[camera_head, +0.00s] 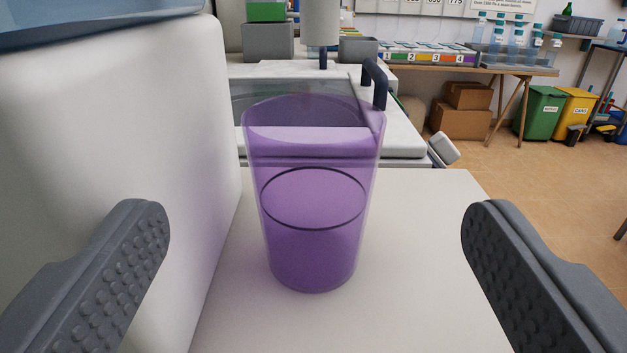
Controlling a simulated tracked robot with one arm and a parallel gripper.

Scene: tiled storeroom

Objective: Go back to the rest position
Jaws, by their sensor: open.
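My gripper (315,235) is open, with one dark grey textured finger at the lower left and the other at the lower right. A clear purple cup (312,255) stands upright on a white surface (430,260), in the gap between the fingers and a little beyond them. The fingers are apart from the cup on both sides. A dark ring shows around or through the cup's middle; I cannot tell if it is a mark or something inside.
A large white block-like body (110,130) stands close on the left. Behind is a counter with a sink and dark tap (375,82). Further back are a table with numbered coloured bins (425,54), cardboard boxes (462,115), a green bin (540,112) and a yellow bin (574,112). Tiled floor at right is clear.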

